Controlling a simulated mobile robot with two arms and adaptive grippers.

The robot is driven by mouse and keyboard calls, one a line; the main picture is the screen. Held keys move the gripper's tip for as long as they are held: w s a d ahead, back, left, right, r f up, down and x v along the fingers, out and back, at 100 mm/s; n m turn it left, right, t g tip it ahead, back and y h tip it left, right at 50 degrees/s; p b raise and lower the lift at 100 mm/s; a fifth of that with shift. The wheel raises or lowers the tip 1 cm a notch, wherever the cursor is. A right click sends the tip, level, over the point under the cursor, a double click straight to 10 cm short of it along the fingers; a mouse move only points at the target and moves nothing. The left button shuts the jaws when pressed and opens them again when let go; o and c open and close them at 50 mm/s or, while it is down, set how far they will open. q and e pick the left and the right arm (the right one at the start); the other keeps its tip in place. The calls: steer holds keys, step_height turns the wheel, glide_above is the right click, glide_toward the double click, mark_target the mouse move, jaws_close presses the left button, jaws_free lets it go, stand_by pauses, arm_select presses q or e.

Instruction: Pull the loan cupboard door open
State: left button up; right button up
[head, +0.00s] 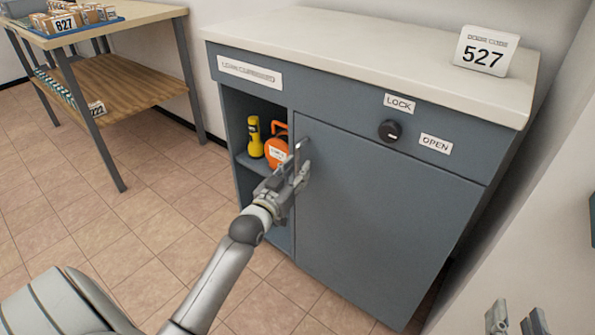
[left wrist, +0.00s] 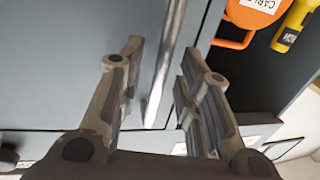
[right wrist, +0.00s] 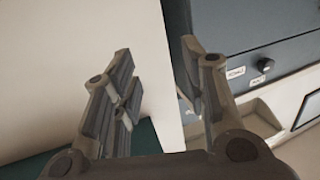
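The grey loan cupboard (head: 330,85) has a door (head: 380,215) that sits flush with the front, shut. Its silver bar handle (head: 302,143) is near the door's left edge. My left gripper (head: 296,170) is at the handle; in the left wrist view the handle (left wrist: 163,75) runs between the two spread fingers, which do not close on it. A black knob (head: 390,131) sits above the door between LOCK (head: 398,103) and OPEN (head: 436,143) labels; its mark is too small to read. My right gripper (head: 515,320) is open and empty at the lower right.
An open shelf left of the door holds a yellow torch (head: 255,137) and an orange cable reel (head: 276,148). A 527 sign (head: 486,50) stands on the white top. A wooden table (head: 110,22) is at left. Tiled floor (head: 130,225) in front is clear.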

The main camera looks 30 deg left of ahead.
arm_select(q)
steer(key=shift+w, duration=0.55)
jaws_close()
